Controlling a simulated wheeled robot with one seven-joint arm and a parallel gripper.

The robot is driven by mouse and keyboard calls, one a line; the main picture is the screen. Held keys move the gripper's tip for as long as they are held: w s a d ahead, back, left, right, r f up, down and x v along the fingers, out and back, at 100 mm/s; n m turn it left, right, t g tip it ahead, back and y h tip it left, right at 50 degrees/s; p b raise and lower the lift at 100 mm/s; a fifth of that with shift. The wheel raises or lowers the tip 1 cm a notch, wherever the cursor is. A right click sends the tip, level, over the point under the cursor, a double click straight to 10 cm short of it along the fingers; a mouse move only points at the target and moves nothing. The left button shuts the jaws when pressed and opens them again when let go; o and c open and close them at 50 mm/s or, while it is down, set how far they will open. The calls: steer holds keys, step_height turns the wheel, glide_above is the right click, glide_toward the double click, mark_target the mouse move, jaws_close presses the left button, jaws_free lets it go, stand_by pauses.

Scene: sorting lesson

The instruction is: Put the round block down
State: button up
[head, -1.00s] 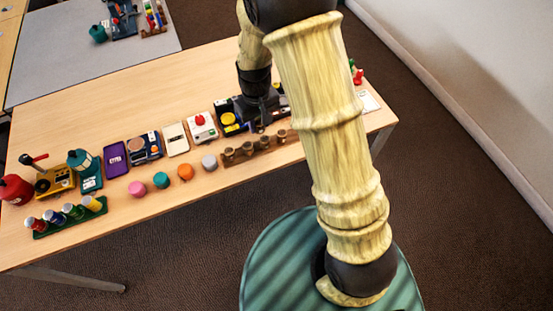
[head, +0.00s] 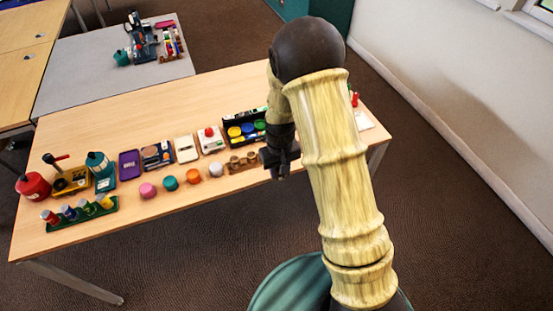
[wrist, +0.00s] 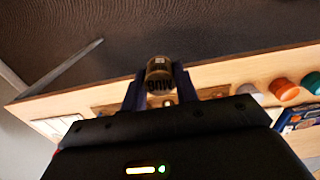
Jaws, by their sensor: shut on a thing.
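My gripper (wrist: 155,88) is shut on a brown round block (wrist: 159,69) with dark lettering on its side. In the wrist view the block sits between the two fingers, with the dark floor past the table edge behind it. In the head view my gripper (head: 281,168) is at the near edge of the table, by the right part of a brown wooden rack (head: 237,169). The gripper hides that part of the rack and the held block there. Brown round blocks (head: 251,157) stand in the rack's visible left part.
Left of the rack stand white (head: 216,169), orange (head: 193,177), teal (head: 171,183) and pink (head: 148,190) blocks. A black tray with coloured round pieces (head: 247,130) lies behind the rack. A green rack with bottles (head: 80,212) is at left. The table's back (head: 150,107) is clear.

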steer(key=d+f+m, duration=0.3)
steer(key=d+f, duration=0.6)
steer(key=f, duration=0.1)
steer(key=shift+s, duration=0.15)
steer(key=shift+a, duration=0.15)
